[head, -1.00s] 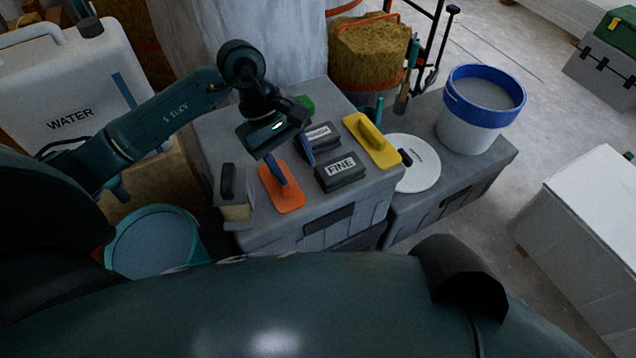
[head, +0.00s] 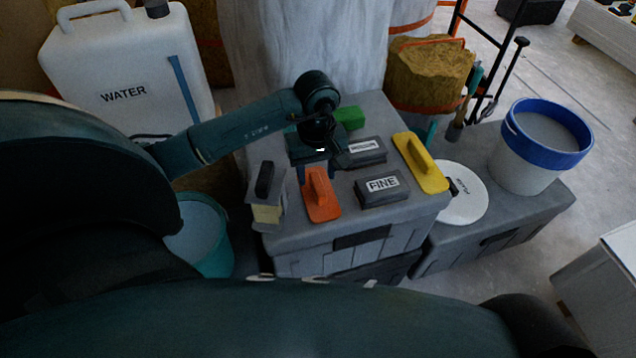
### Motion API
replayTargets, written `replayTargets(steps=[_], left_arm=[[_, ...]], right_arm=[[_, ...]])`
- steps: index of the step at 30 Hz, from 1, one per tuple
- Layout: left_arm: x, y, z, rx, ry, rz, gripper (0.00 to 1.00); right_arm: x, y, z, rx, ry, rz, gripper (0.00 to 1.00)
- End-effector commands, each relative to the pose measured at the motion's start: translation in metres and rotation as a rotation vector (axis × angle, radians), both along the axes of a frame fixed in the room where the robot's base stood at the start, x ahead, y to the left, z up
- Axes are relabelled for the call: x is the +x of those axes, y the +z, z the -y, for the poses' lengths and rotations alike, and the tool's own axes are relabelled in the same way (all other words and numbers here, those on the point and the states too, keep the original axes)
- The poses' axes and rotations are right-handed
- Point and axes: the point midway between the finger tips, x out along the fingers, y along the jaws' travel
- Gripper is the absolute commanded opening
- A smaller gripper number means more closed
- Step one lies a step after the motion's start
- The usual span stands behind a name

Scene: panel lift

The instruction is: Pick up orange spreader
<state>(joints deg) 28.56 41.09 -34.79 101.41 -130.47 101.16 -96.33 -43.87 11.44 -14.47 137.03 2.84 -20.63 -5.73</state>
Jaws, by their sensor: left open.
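The orange spreader (head: 322,208), with an upright orange handle, lies on the grey toolbox lid near its front edge. My left gripper (head: 323,168) hangs from my left arm just behind the spreader, over the lid. It is open with nothing between its fingers. Its fingers are dark and partly hidden, and I cannot tell whether they touch the spreader. My right gripper is not in view.
A block with a dark handle (head: 265,193) stands left of the spreader. A FINE block (head: 382,189), a second dark block (head: 361,152), a yellow float (head: 420,163) and a green block (head: 349,118) share the lid (head: 300,233). A blue-rimmed bucket (head: 541,146) stands right.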

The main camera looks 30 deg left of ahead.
Motion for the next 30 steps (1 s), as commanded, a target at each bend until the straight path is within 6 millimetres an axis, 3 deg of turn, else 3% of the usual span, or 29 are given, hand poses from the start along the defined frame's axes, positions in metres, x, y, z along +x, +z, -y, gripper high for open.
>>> replayTargets(steps=[1,6,14,30], left_arm=[[-0.001,-0.012,0.004,-0.005,0.001,-0.004,0.47],[-0.001,-0.03,0.003,-0.002,0.002,-0.001,0.47],[0.0,-0.032,0.003,-0.001,0.0,0.001,0.47],[0.0,-0.032,0.003,-0.001,0.001,0.001,0.05]], right_arm=[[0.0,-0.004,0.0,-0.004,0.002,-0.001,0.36],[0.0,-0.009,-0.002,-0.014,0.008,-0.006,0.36],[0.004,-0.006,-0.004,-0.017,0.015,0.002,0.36],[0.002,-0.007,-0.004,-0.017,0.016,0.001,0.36]])
